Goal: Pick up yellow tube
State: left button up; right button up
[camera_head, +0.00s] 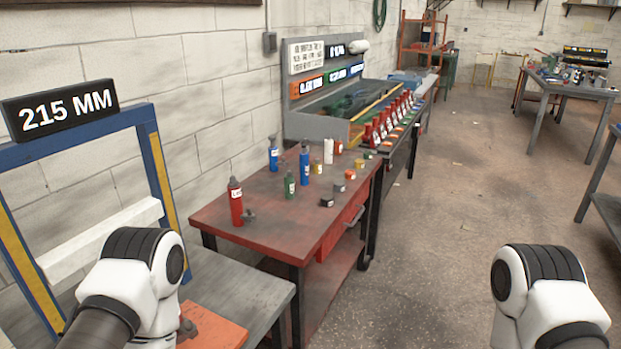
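On the red workbench (270,235) stands a group of small bottles and tubes. A small yellow item (317,168) with a pale label stands among them, right of a blue bottle (305,167); it is too small to tell whether it is a tube. A low yellow-orange piece (359,164) lies further right. My left and right arms show at the lower left and lower right, but neither gripper is in view. No arm part touches the bench items.
A red bottle (235,203) and a green bottle (290,186) stand nearer. A white tube (328,151) is behind. A blue-and-yellow frame (160,185) rises at left beside a grey table (235,285). Open floor lies at right.

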aim_at(317, 166)
jog(key=u, duration=1.05)
jog(key=i+l, duration=0.1)
jog(key=l, duration=0.25)
jog(key=i+l+z, duration=0.1)
jog(key=l, duration=0.25)
